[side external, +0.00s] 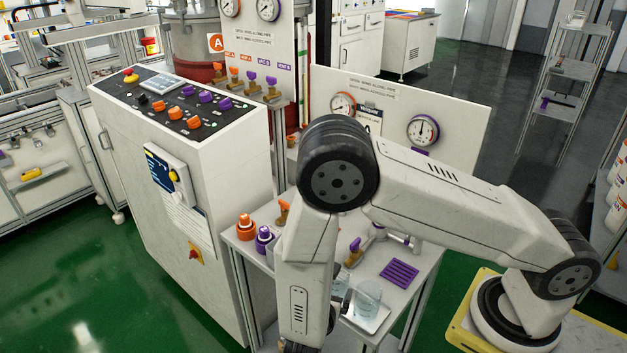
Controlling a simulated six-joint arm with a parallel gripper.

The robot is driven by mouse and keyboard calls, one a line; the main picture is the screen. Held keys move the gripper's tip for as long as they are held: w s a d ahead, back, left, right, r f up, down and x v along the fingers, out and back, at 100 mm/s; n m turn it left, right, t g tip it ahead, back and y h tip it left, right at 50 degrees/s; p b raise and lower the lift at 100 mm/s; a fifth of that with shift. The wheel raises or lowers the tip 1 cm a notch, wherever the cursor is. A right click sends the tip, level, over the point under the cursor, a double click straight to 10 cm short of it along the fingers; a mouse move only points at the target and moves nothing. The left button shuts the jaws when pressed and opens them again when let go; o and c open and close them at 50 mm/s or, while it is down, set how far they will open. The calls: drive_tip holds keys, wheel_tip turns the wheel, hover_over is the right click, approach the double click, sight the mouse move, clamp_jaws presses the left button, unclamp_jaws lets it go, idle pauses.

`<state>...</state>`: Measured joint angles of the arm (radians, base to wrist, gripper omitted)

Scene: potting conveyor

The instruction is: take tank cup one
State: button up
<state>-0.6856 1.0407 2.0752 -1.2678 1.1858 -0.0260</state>
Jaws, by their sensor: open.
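Two clear cups stand at the front of the small white table. One cup (368,298) is on a white tray (366,319); the other cup (340,282) is behind it, partly covered by my forearm. I cannot read a label showing which is tank cup one. My gripper (346,302) is mostly hidden behind my forearm and the lower picture edge. Only a small dark piece, seemingly a fingertip, shows beside the front cup. I see nothing held, and whether it touches a cup is unclear.
Orange (245,228) and purple (264,239) capped bottles stand at the table's left. A brass valve with a purple handle (355,250) is behind the cups, and a purple slotted mat (399,273) lies right. A gauge panel (455,128) backs the table; a control cabinet (235,160) stands left.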

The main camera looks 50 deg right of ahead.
sight(334, 282)
drive_tip(key=shift+w+d+f, duration=0.1)
drive_tip(key=shift+d, duration=0.15)
drive_tip(key=shift+d, duration=0.1)
drive_tip(key=shift+x, duration=2.5)
drive_tip(key=c, duration=1.1)
drive_tip(key=shift+o, duration=0.2)
wheel_tip(334, 282, up, 10)
